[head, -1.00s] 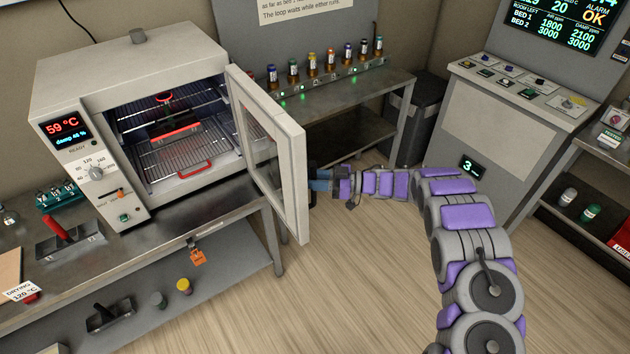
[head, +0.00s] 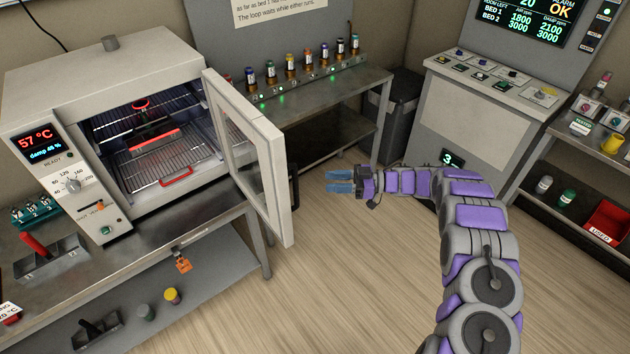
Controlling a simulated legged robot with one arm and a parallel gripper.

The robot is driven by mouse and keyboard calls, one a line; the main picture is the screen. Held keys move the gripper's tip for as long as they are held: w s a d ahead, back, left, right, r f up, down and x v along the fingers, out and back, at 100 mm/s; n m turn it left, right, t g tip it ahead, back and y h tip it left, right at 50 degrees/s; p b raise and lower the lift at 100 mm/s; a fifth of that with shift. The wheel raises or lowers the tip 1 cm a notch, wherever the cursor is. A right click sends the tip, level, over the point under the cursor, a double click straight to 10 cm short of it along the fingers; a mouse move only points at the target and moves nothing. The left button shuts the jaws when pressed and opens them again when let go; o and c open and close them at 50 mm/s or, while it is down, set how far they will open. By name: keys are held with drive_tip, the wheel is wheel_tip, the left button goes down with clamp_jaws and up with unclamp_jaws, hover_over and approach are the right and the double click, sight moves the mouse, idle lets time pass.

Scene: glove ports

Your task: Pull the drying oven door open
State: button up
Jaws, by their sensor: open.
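The drying oven (head: 62,95) stands on a metal bench at the left, its display reading 57 °C. Its door (head: 268,165) is swung wide open to the right, showing a window in a pale frame. A dark handle (head: 294,186) shows at the door's outer side, partly hidden behind the frame. Inside the oven, wire racks (head: 170,158) and red-handled items are visible. My gripper (head: 328,182) is to the right of the door and handle, apart from them. Its blue fingers are open with nothing between them.
A back bench (head: 335,90) carries a row of small capped bottles. A grey console (head: 475,115) stands at the right, beside a shelf with a red bin (head: 607,222). An orange tag (head: 183,265) hangs from the oven bench. The wooden floor in front is clear.

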drive_tip(key=shift+s+d, duration=0.2)
drive_tip(key=shift+d, duration=2.55)
